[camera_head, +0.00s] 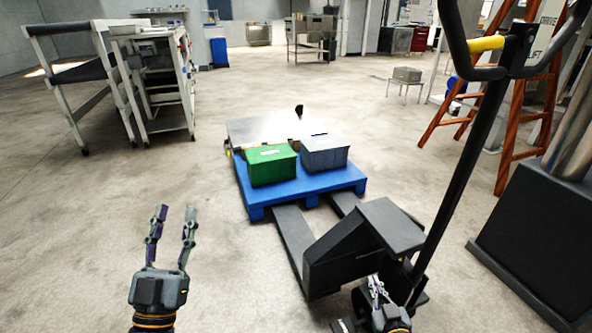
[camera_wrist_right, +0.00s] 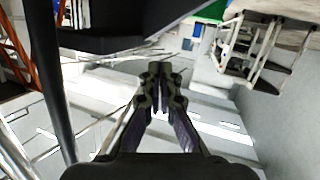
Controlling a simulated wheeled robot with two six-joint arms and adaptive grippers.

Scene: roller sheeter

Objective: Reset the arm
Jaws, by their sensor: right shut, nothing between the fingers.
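My left gripper (camera_head: 172,232) is at the lower left of the head view, with its two fingers spread apart and nothing between them, over bare floor. My right gripper (camera_head: 374,284) is at the bottom right of the head view, beside the body of the black pallet jack (camera_head: 352,245). The right wrist view shows the right gripper (camera_wrist_right: 161,68) with its fingertips together and nothing held. The pallet jack's upright handle (camera_head: 462,165) rises to the right of the right gripper.
The jack's forks reach under a blue pallet (camera_head: 300,190) carrying a green bin (camera_head: 272,166) and a grey bin (camera_head: 323,152). An orange ladder (camera_head: 520,110) and black block (camera_head: 540,235) stand at the right. The floor at left is free.

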